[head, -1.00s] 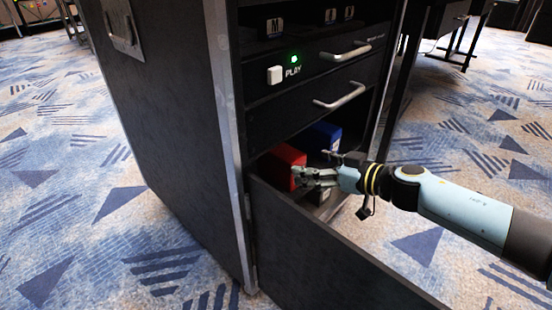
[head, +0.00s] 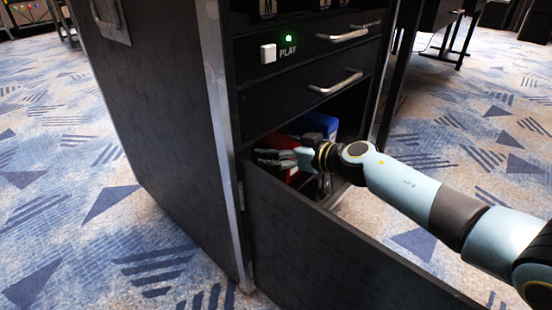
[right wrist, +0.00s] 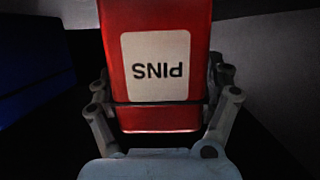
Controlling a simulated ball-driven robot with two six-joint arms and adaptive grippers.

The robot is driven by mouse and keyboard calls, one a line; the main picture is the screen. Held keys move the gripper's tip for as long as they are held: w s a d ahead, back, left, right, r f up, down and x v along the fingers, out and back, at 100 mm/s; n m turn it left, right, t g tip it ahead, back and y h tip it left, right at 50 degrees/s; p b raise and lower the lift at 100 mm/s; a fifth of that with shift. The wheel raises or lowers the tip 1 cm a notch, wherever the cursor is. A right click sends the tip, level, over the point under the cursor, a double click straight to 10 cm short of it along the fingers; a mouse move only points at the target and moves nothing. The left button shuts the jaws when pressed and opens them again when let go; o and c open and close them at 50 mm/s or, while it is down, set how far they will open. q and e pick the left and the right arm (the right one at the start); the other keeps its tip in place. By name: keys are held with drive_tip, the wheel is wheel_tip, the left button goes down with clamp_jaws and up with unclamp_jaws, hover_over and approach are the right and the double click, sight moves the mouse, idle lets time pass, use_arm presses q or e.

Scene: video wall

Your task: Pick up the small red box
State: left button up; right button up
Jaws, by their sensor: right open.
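In the right wrist view the red box (right wrist: 122,22) fills the middle, with a white label reading "PINS" upside down. My right gripper (right wrist: 162,88) is open, with one finger on each side of the box. I cannot tell whether the fingers touch it. My left gripper is not in view.
A blue box (head: 320,124) stands behind the red box, to its right. The cabinet body (head: 150,130) and upper drawer handles (head: 336,82) are close above. Carpet is clear at left.

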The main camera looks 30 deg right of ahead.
drive_tip(key=c, duration=1.4)
drive_tip(key=shift+r, duration=0.1)
drive_tip(key=shift+c, duration=0.2)
